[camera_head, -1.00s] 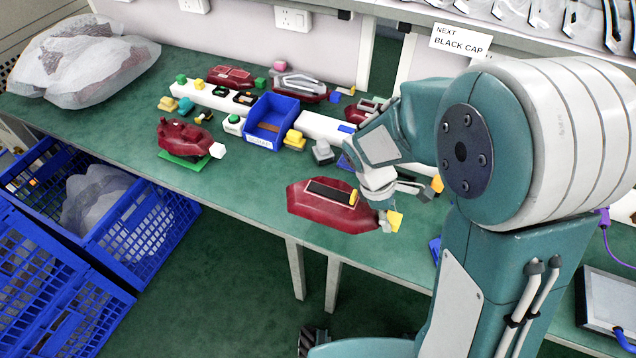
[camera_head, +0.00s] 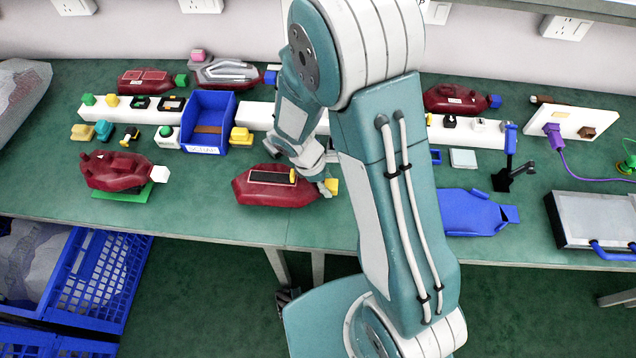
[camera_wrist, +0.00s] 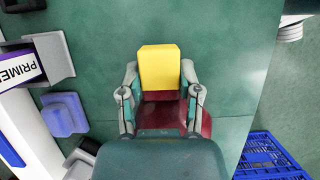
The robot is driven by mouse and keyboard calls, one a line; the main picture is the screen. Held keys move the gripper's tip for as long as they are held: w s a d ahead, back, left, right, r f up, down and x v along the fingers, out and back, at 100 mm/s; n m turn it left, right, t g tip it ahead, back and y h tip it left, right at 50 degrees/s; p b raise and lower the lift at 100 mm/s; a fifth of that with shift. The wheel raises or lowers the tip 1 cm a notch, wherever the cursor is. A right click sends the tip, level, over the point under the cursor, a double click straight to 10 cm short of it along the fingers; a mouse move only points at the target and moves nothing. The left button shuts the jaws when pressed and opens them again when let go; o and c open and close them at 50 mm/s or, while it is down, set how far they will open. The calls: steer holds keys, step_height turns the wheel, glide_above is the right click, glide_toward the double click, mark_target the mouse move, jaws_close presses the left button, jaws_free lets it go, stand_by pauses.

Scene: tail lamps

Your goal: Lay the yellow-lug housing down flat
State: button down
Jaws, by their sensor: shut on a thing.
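The yellow-lug housing (camera_head: 255,193) is a dark red, bottle-like body with a black panel on its upper side and a yellow lug (camera_head: 333,186) at its right end. It lies lengthwise, left to right, near the front of the green bench. I cannot tell whether its underside touches the bench. My gripper (camera_head: 324,188) is shut on the lug end. In the wrist view the yellow lug (camera_wrist: 160,67) stands out between the fingertips of my gripper (camera_wrist: 160,92), with a strip of red body below it. My palm hides most of the body there.
To the left, another red housing (camera_head: 118,173) with a white lug sits on a green plate. A blue bin (camera_head: 207,128) stands behind. A blue housing-shaped piece (camera_head: 470,215) lies right of my arm. The bench's front edge (camera_head: 200,239) is close; blue crates (camera_head: 100,285) stand below it.

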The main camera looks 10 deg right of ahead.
mark_target(323, 196)
steer(key=f, duration=0.2)
steer(key=shift+w+a+f, duration=0.2)
steer(key=shift+a+f, duration=0.15)
steer(key=shift+a, duration=0.05)
steer(key=shift+a+f, duration=0.3)
steer(key=shift+f, duration=0.1)
steer(key=shift+d, duration=0.3)
steer(key=shift+c, duration=1.5)
jaws_free()
steer(key=shift+a, duration=0.15)
